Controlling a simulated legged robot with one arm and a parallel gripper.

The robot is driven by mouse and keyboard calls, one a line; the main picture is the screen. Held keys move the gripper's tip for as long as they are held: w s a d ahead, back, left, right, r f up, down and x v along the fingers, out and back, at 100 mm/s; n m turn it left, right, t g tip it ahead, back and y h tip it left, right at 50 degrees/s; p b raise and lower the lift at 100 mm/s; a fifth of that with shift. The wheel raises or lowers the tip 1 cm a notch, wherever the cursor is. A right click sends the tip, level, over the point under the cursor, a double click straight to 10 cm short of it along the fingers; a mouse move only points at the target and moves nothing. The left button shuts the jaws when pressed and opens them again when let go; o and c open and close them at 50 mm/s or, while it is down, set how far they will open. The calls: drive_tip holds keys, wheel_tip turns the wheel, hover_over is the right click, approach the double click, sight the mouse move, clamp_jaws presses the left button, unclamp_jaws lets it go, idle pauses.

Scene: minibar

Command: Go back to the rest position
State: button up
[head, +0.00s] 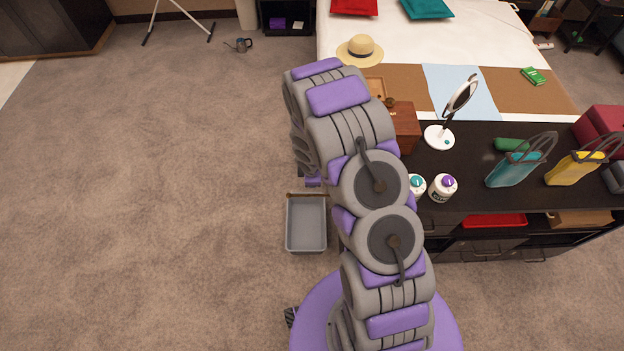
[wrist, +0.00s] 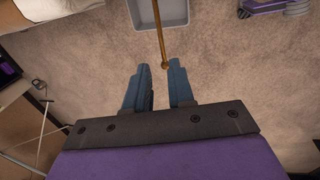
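My gripper (wrist: 159,68) shows in the wrist view with its two blue-grey fingers apart. Nothing is clearly held between them. A thin brown rod (wrist: 160,36) shows between and beyond the fingertips; I cannot tell its distance from them. In the head view my arm rises from my purple base and bends at the top, near the table. The gripper itself is hidden behind the arm there.
A grey bin (head: 306,224) stands on the carpet left of my arm; it also shows in the wrist view (wrist: 174,14). A dark counter (head: 470,165) on the right holds two bottles, a mirror (head: 460,97) and bags. The carpet at left is clear.

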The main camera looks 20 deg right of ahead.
idle(0.4)
drive_tip(key=s+d+r+m+g+h+b, duration=0.1)
drive_tip(key=s+d+r+m+b, duration=0.2)
drive_tip(key=r, duration=0.7)
drive_tip(key=s+d+r+m+h+b, duration=0.1)
drive_tip(key=s+d+r+m, duration=0.1)
drive_tip(key=s+r+m, duration=0.5)
drive_tip(key=s+a+r+m+g+y+b, duration=0.1)
drive_tip(key=s+r, duration=0.3)
drive_tip(key=s, duration=0.4)
drive_tip(key=s+a+r+m+g+b, duration=0.1)
drive_tip(key=s+a+r, duration=0.3)
drive_tip(key=s, duration=0.4)
drive_tip(key=s+a+r+m+g+y+b, duration=0.1)
drive_tip(key=s+a+r+m+b, duration=0.1)
drive_tip(key=s+r, duration=0.3)
drive_tip(key=s+m, duration=0.1)
drive_tip(key=s, duration=0.3)
drive_tip(key=shift+a+y, duration=0.25)
drive_tip(key=shift+y, duration=0.05)
drive_tip(key=shift+d, duration=0.15)
